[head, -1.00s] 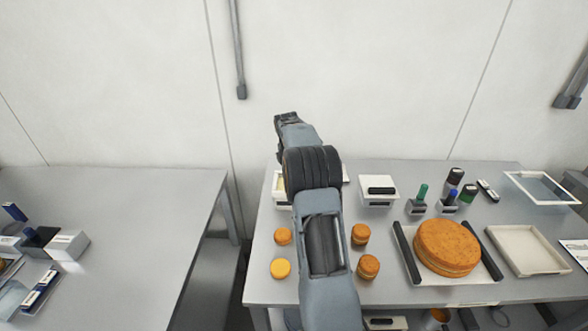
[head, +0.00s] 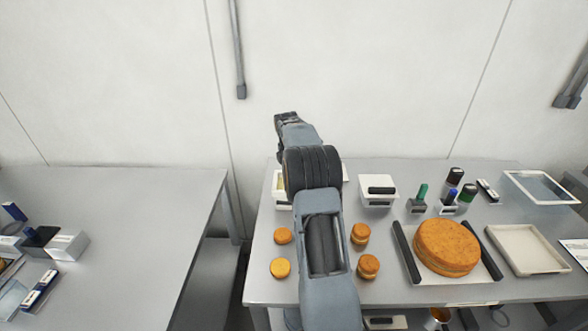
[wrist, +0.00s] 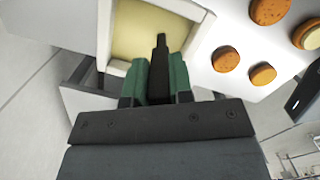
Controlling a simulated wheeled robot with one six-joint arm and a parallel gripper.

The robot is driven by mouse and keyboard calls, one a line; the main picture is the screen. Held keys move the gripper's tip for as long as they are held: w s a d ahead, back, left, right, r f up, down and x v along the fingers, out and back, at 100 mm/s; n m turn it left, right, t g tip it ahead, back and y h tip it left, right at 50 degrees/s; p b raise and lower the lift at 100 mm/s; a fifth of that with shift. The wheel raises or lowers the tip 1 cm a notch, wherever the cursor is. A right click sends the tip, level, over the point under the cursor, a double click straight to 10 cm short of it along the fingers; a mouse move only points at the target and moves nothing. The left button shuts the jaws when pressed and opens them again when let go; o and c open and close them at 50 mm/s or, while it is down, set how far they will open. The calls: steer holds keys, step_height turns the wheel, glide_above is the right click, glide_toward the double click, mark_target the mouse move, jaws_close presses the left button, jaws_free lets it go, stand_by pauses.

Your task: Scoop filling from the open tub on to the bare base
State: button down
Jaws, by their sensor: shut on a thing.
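The open tub (wrist: 118,66), white-walled with pale yellow filling (wrist: 143,34), is at the upper left of the wrist view. In the head view the tub (head: 280,204) shows only in part behind my arm. My gripper (wrist: 158,75), with green fingers, is shut on a dark, narrow tool (wrist: 160,50), whose tip overlaps the filling in the picture; I cannot tell whether it touches. The head view does not show the fingers. Several small orange-brown rounds stand on the table; one (head: 280,268) has a yellower top. I cannot tell surely which is the bare base.
A large round cake (head: 447,246) sits between two dark bars at the right. A white box with a black bar (head: 379,191), bottles (head: 467,193) and an empty pale tray (head: 527,249) share the table. A gap separates the left table (head: 110,235).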

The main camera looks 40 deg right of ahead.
steer(key=shift+r, duration=0.1)
step_height(320, 180, up, 6)
steer(key=p, duration=0.5)
steer(key=shift+r+p, duration=0.4)
steer(key=shift+r, duration=0.85)
